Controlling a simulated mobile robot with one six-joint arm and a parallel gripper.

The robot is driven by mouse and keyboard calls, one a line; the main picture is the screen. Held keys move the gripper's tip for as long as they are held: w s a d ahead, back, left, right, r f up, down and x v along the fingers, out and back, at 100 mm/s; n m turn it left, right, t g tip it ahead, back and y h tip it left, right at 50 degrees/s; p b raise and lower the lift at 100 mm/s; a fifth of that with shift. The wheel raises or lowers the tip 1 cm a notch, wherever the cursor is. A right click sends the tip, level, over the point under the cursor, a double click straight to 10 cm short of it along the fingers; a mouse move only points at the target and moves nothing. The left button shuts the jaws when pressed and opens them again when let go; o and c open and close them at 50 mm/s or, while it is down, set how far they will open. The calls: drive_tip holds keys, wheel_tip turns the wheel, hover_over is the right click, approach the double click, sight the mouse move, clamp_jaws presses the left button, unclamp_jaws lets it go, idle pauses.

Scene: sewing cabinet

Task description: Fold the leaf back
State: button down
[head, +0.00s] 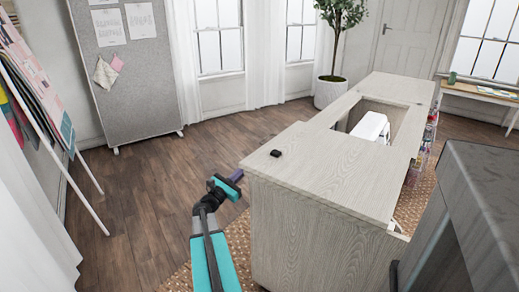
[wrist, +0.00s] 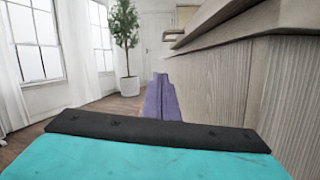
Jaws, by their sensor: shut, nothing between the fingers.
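The pale wood sewing cabinet (head: 315,245) stands at centre right in the head view; its side fills the right of the wrist view (wrist: 285,85). Its top has a broad flat near panel (head: 325,170) and a far panel (head: 400,87), on either side of an opening. I cannot tell which panel is the hinged leaf. A white sewing machine (head: 373,127) sits in the opening. My gripper (head: 236,178), with purple fingers (wrist: 160,100), is shut and empty. It is just left of the cabinet's left edge, apparently below the overhanging top.
A small black object (head: 275,153) lies on the top's left corner. A dark grey unit (head: 480,200) stands close at the right. A potted tree (head: 330,92) stands behind the cabinet. The wood floor (head: 150,180) to the left is clear, up to a display rack (head: 35,85).

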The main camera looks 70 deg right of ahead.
drive_tip(key=s+d+r+b, duration=0.1)
drive_tip(key=s+d+r, duration=0.2)
drive_tip(key=d+r, duration=0.3)
drive_tip(key=x, duration=0.3)
idle(0.8)
drive_tip(key=shift+w+d, duration=0.1)
